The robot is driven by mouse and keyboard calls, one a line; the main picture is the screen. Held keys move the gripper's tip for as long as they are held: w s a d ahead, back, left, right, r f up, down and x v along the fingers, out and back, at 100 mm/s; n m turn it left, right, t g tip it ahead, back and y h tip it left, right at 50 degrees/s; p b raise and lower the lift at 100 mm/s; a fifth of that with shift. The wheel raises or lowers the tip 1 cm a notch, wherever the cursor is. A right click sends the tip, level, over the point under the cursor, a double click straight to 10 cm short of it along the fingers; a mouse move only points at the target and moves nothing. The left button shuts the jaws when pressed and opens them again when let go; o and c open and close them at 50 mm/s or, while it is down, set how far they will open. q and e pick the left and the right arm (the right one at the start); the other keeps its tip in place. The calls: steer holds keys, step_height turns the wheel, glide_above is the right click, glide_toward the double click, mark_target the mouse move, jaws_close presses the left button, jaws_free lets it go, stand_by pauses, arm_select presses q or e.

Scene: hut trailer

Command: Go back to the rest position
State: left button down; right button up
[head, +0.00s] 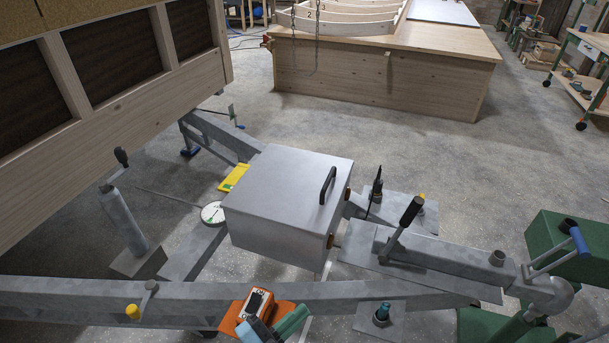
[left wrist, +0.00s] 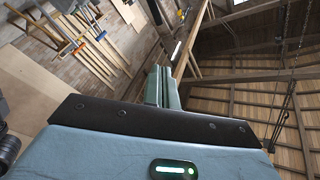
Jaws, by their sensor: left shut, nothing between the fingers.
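My right gripper is not in view.
The trailer's grey beam (head: 60,300) and drawbar (head: 440,252) cross in front, with a grey lidded box (head: 285,185) between. Green blocks (head: 560,250) stand at right. The wooden hut wall (head: 110,120) is at left. Open floor (head: 430,150) lies before the workbench (head: 380,85).

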arm_select(q)
steer(key=s+a+f+n+t+y, duration=0.1)
steer(key=s+a+f+n+y, duration=0.4)
steer(key=a+f+n+y, duration=0.55)
steer(key=s+a+f+n+g+y, duration=0.1)
steer(key=s+a+f+n+g, duration=0.1)
steer(key=s, duration=0.4)
steer(key=s+a+f+n+g+y, duration=0.1)
steer(key=s+a+f+n+g, duration=0.2)
steer(key=s+a, duration=0.3)
steer(key=shift+f+n, duration=0.45)
steer(key=shift+f, duration=0.15)
steer(key=shift+a, duration=0.1)
